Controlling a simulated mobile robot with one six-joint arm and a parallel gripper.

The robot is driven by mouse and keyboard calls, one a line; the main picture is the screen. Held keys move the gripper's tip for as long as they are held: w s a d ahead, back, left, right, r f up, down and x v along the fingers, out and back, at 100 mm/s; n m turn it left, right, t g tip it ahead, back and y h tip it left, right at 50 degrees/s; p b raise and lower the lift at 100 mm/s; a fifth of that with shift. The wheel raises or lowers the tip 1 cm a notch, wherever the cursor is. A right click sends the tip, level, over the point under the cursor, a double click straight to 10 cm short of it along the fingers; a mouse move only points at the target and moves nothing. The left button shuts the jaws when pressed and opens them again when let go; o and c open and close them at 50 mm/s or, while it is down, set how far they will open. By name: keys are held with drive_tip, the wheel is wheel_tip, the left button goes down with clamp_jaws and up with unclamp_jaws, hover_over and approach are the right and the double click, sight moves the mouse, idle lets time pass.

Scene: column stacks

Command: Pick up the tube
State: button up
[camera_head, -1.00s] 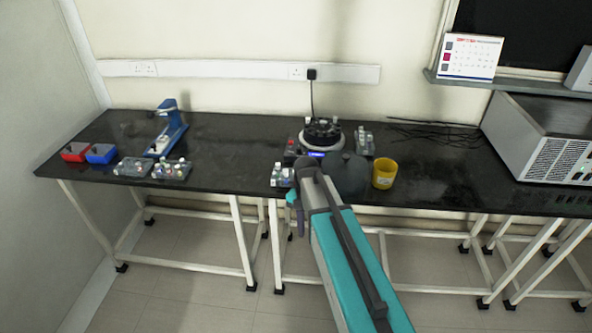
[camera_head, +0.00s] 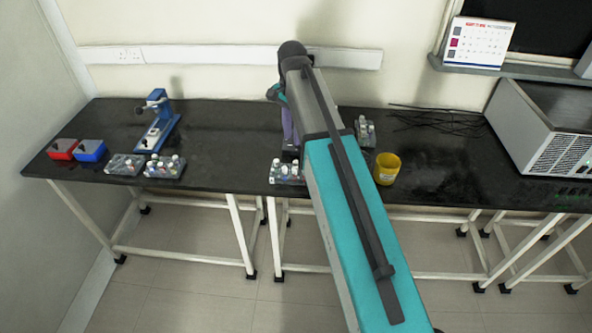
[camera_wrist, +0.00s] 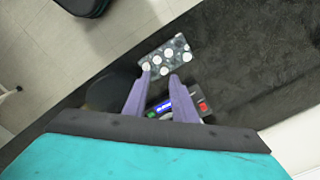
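Several white-capped tubes stand in a grey rack (camera_wrist: 165,56) just beyond my fingertips in the wrist view. The same rack (camera_head: 286,172) sits near the table's front edge in the head view. I cannot tell which tube is meant. My gripper (camera_wrist: 164,78) has two purple fingers spread apart, with no tube between them. In the wrist view, the left fingertip overlaps the near edge of the rack; contact cannot be told. More tubes stand in a rack (camera_head: 165,167) further left.
The device's blue display (camera_wrist: 165,107) and red switch (camera_wrist: 203,107) show beneath my fingers. A yellow cup (camera_head: 387,168) and another rack (camera_head: 366,131) stand to the right. Red (camera_head: 62,149) and blue (camera_head: 90,150) boxes and a blue stand (camera_head: 158,120) are left. The table's middle-left is clear.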

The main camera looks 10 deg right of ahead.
drive_tip(key=shift+d, duration=0.15)
drive_tip(key=p, duration=0.2)
hover_over(295, 168)
drive_tip(key=shift+w+f, duration=0.1)
drive_tip(key=shift+f, duration=4.25)
drive_tip(key=shift+f, duration=0.1)
drive_tip(key=shift+s+f+p, duration=0.15)
drive_tip(key=shift+f+p, duration=0.3)
drive_tip(key=shift+f, duration=0.25)
drive_tip(key=shift+s+f+p, duration=0.1)
drive_tip(key=shift+f+p, duration=0.3)
drive_tip(key=shift+f, duration=1.45)
drive_tip(key=shift+c, duration=0.3)
clamp_jaws()
